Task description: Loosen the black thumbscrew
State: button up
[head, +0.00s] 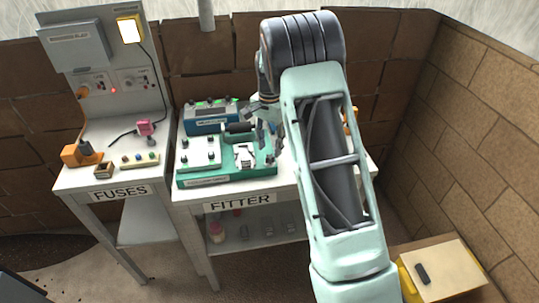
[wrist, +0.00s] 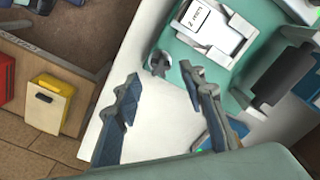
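The black thumbscrew (wrist: 158,63) is a small dark round knob with a greyish face at the edge of the green fixture (wrist: 190,55) in the wrist view. In the head view it appears as a dark spot (head: 269,160) at the right end of the fixture (head: 228,178). My gripper (wrist: 159,76) is open and empty. Its two fingertips lie on either side of the thumbscrew in the wrist picture, with gaps showing. How far they are above it I cannot tell. In the head view my gripper (head: 265,132) hangs over the fixture's right side.
A white block marked "2 mm" (wrist: 206,28) sits on the fixture beside the thumbscrew. A dark handle-like part (wrist: 284,80) is right of my fingers. A blue device (head: 212,125) stands behind the fixture. Left is the FUSES bench (head: 122,189); a brick wall (head: 450,120) stands right.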

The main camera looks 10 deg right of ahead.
aim_at(270, 156)
jog(key=shift+m, duration=0.8)
jog(key=shift+f+b, duration=1.15)
jog(key=shift+f, duration=0.85)
grip_shut()
